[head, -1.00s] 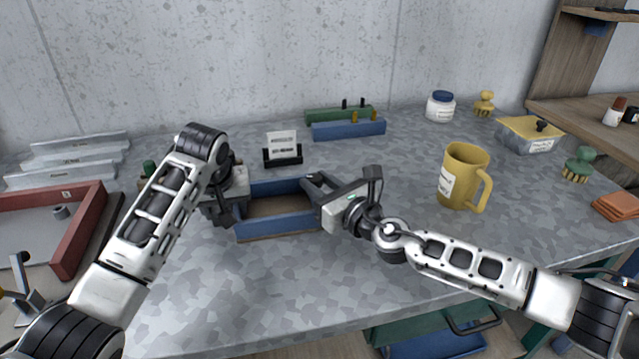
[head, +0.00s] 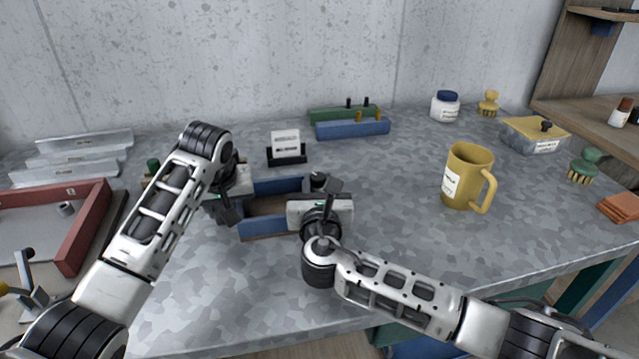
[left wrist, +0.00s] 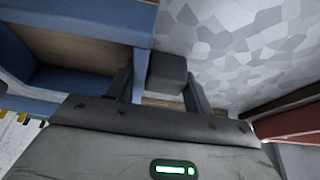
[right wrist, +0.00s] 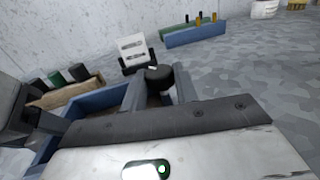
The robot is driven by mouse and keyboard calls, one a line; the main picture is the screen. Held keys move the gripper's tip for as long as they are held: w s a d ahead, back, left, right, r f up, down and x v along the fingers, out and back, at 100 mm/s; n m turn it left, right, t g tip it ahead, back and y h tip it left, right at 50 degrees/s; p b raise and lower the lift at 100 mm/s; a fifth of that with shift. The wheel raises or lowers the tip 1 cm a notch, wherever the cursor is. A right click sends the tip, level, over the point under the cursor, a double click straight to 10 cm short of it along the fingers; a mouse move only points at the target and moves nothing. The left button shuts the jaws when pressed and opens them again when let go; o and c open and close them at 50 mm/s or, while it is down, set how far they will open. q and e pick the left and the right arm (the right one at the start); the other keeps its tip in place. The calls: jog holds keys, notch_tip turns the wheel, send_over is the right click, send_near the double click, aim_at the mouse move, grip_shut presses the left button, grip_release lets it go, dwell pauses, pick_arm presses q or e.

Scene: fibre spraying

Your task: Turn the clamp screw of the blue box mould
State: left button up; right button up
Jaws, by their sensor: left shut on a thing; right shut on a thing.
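The blue box mould (head: 268,228) lies open-topped on the speckled grey table, with a brown floor inside. My left gripper (head: 228,208) is at its left end. In the left wrist view its fingers are shut on a dark block (left wrist: 167,73) beside the mould's end wall (left wrist: 128,22). My right gripper (head: 322,186) is at the mould's right end. In the right wrist view its fingers are shut on a dark round screw knob (right wrist: 158,76). In the head view that knob (head: 318,178) is partly hidden by the gripper. My arms hide both ends of the mould.
A small card stand (head: 286,150) is just behind the mould. Green and blue bars (head: 352,129) lie farther back. A yellow mug (head: 466,178) stands to the right, and a red-framed tray (head: 82,235) to the left. The table between mould and mug is clear.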

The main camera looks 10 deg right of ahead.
jog(key=shift+r+m+h, duration=0.1)
jog(key=shift+m+h, duration=0.2)
jog(key=shift+h, duration=0.2)
jog(key=o, duration=1)
jog(key=s, duration=0.4)
jog(key=s+a, duration=0.1)
jog(key=s, duration=0.3)
jog(key=s+a, duration=0.1)
jog(key=s, duration=0.3)
